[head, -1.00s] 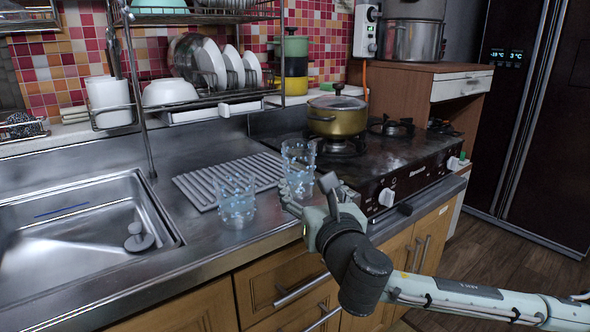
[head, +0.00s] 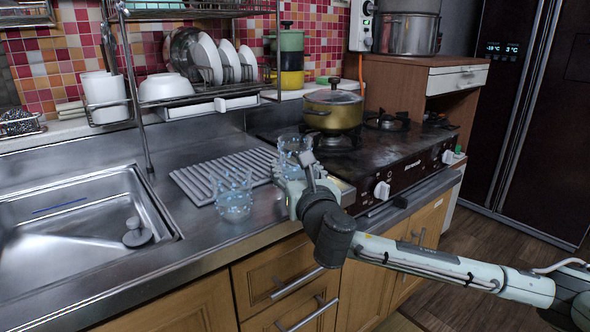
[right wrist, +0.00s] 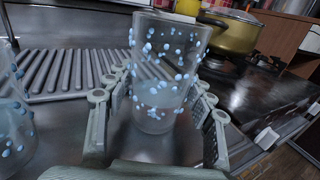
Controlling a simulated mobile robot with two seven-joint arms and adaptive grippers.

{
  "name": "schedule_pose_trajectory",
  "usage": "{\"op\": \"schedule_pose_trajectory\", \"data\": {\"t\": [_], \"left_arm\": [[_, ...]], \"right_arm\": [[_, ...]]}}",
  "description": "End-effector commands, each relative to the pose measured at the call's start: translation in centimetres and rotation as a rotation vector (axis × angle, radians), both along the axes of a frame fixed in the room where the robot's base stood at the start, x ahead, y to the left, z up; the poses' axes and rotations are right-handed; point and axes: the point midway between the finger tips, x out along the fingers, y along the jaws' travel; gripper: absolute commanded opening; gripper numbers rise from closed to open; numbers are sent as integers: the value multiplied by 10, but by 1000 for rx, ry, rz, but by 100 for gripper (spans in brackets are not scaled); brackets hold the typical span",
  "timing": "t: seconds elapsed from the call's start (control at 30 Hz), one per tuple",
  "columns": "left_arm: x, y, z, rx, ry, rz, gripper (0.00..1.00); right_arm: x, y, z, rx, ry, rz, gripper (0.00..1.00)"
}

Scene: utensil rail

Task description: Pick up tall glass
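The tall glass (head: 294,143) is clear with blue dots and stands upright on the counter beside the stove. In the right wrist view the tall glass (right wrist: 165,65) stands between the two fingers of my right gripper (right wrist: 158,88). The fingers are spread, one on each side of it, and I see no clear grip. In the head view my right gripper (head: 295,180) is low at the glass and hides its lower part. My left gripper is not in view.
A second dotted glass (head: 233,202) stands to the left, close by. A ribbed drying mat (head: 205,178) lies behind them. The stove (head: 400,160) with a gold pot (head: 333,112) is at the right. The sink (head: 80,230) is at the left.

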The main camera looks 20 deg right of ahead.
Motion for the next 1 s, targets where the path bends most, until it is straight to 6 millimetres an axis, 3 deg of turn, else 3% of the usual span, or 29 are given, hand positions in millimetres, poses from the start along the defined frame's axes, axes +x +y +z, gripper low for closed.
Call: {"op": "schedule_pose_trajectory", "data": {"t": [0.03,0.33,0.67,0.93,1.0], "left_arm": [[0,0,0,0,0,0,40],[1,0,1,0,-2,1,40],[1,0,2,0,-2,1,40],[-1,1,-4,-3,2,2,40],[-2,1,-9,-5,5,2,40]], "right_arm": [[0,0,0,0,0,0,44],[0,0,1,0,-2,0,9],[0,0,6,0,-3,-1,9],[0,0,44,1,-8,2,9],[-5,14,51,6,-6,8,9]]}}
